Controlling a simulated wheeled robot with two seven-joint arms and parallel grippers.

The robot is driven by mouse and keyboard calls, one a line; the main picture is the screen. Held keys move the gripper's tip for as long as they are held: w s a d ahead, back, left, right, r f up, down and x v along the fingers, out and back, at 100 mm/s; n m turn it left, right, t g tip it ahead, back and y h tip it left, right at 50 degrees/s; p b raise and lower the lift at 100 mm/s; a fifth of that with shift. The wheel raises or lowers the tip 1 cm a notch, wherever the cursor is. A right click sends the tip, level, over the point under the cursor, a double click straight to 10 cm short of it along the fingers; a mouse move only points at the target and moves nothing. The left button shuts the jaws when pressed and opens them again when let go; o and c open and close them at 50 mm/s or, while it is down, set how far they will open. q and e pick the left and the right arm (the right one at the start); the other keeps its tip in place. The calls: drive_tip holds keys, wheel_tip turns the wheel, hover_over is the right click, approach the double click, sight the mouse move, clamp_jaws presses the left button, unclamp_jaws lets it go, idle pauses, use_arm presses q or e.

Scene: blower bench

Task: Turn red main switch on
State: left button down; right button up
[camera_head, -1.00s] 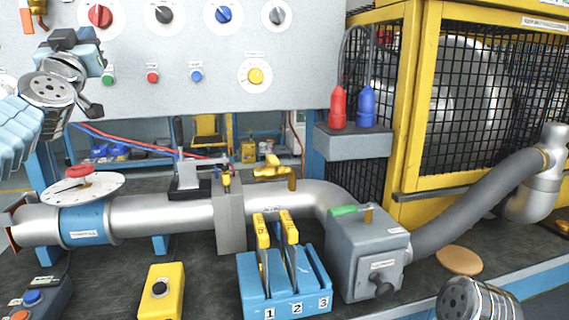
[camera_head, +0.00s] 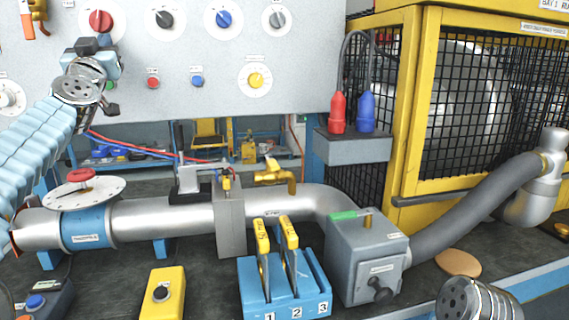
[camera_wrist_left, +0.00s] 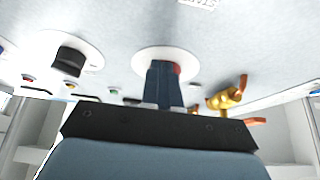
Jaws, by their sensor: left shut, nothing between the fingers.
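The red switch (camera_head: 100,19) is a red rotary knob on a white round dial at the upper left of the grey panel. My left gripper (camera_head: 95,44) is just below it in the head view. In the left wrist view the shut, empty fingers (camera_wrist_left: 165,84) stand in front of a white dial. They hide most of the red knob (camera_wrist_left: 176,68), and only a sliver shows beside them. I cannot tell whether the fingers touch the knob. My right gripper is not in view; only part of my right wrist shows at the bottom right.
Black (camera_head: 164,17), blue (camera_head: 223,17) and grey (camera_head: 277,17) knobs sit in the same row. Red (camera_head: 153,82) and blue (camera_head: 197,81) buttons and a yellow knob (camera_head: 256,79) are below. A brass valve (camera_wrist_left: 228,96) sits near the red dial. Pipework runs along the bench.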

use_arm(q)
drive_tip(key=shift+a+r, duration=0.15)
drive_tip(key=shift+r, duration=0.4)
idle(0.7)
drive_tip(key=shift+s+a, duration=0.1)
drive_tip(key=shift+a, duration=0.05)
idle(0.4)
drive_tip(key=s+d+b, duration=0.1)
drive_tip(key=s, duration=0.4)
drive_tip(key=shift+s+d+f, duration=0.25)
drive_tip(key=shift+s+f, duration=0.15)
idle(0.4)
